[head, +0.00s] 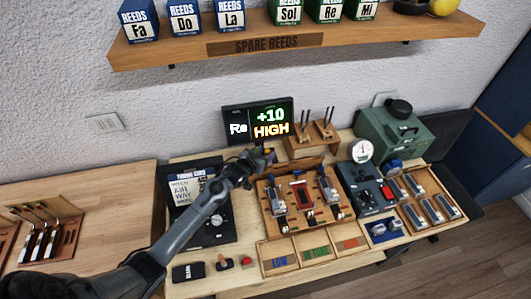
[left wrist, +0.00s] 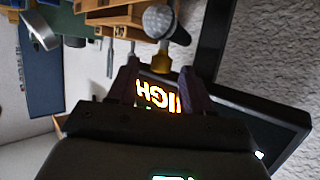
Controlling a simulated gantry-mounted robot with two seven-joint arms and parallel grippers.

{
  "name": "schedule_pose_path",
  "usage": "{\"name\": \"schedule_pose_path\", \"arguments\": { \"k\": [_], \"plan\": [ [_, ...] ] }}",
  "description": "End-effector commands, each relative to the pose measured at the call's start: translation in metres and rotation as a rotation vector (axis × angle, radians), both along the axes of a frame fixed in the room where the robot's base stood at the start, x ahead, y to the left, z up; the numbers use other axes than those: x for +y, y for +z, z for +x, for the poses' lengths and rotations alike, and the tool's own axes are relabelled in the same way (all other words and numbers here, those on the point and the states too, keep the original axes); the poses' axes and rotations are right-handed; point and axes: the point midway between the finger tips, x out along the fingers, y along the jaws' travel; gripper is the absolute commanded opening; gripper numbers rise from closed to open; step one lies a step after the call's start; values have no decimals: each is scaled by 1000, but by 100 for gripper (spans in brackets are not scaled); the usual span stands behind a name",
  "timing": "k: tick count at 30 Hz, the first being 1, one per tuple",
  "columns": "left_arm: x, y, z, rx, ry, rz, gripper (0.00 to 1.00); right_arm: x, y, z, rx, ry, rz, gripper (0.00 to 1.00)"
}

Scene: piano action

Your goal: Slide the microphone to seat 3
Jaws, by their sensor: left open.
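The microphone (left wrist: 158,22) shows at the top of the left wrist view, with a silver mesh head and a gold-coloured lower part. My left gripper (left wrist: 157,72) is open, and the lower part of the microphone lies between or just beyond its fingertips; contact cannot be told. In the head view my left gripper (head: 252,160) is at the back left corner of the wooden reed rack (head: 262,216), in front of the display. It largely hides the microphone there. The rack holds several reed units side by side; seat 3 is not readably marked. My right gripper is not in view.
A display (head: 259,121) reading "Re +10 HIGH" stands close behind the gripper. A tuning device (head: 217,222) is left of the rack. A dark box with a dial (head: 372,191) and a green machine (head: 395,133) stand right. Labelled trays (head: 315,252) lie in front.

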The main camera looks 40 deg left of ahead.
Motion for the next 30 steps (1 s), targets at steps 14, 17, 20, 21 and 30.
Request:
{"name": "schedule_pose_path", "arguments": {
  "k": [14, 17, 20, 21, 30],
  "plan": [
    [1, -4, 9, 0, 0, 1, 50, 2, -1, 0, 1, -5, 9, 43],
    [1, -4, 9, 0, 0, 0, 36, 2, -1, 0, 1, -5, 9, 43],
    [1, -4, 9, 0, 0, 0, 21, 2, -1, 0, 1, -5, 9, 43],
    [1, -4, 9, 0, 0, 0, 15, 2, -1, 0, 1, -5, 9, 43],
    [1, -4, 9, 0, 0, 0, 0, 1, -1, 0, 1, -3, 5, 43]
  ]
}}
